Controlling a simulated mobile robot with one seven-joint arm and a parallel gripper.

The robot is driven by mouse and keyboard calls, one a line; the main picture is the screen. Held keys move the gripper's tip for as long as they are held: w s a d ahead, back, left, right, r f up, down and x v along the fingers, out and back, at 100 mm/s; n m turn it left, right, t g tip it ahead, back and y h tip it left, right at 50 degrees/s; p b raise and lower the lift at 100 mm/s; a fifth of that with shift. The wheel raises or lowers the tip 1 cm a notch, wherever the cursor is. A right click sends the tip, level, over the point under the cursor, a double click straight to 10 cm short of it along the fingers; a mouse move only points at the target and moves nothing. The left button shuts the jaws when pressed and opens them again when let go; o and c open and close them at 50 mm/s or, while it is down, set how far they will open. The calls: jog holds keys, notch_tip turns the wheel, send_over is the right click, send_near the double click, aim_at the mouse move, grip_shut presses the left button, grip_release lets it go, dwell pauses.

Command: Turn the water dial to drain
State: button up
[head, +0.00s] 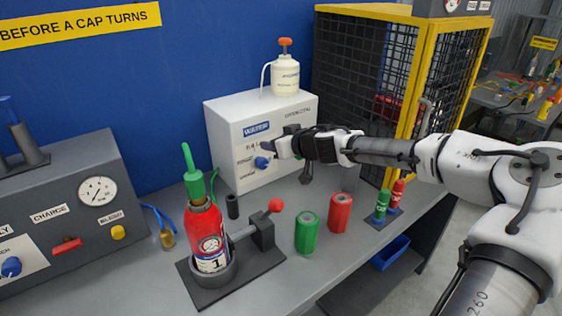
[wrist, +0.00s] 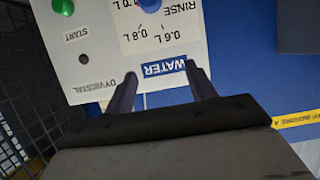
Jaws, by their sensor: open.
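The water dial (head: 262,162) is a small blue knob on the front of a white box (head: 226,135) with a blue WATER label. In the wrist view, which is upside down, the blue dial (wrist: 150,4) is cut off at the top edge, near the printed words RINSE, 0.6 L and 0.8 L. Its pointing direction is too small to tell, and I cannot read a drain mark. My gripper (head: 276,150) is in front of the panel, just right of the dial. In the wrist view my gripper (wrist: 160,72) is open, with nothing between its fingers.
A white bottle with an orange top (head: 285,75) stands on the box. A green START button (wrist: 63,6) is on the same panel. A red extinguisher (head: 205,228) in a holder, green can (head: 307,232) and red can (head: 340,212) stand on the bench. A yellow-framed cage (head: 400,80) is behind.

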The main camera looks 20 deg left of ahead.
jog(key=p, duration=0.1)
send_near(264, 163)
jog(key=w+a, duration=0.2)
jog(key=p+x, duration=0.1)
jog(key=x, duration=0.2)
jog(key=f+p+x, duration=0.1)
jog(key=x, duration=0.3)
jog(key=shift+s, duration=0.1)
jog(key=c, duration=1)
jog(key=shift+o, duration=0.2)
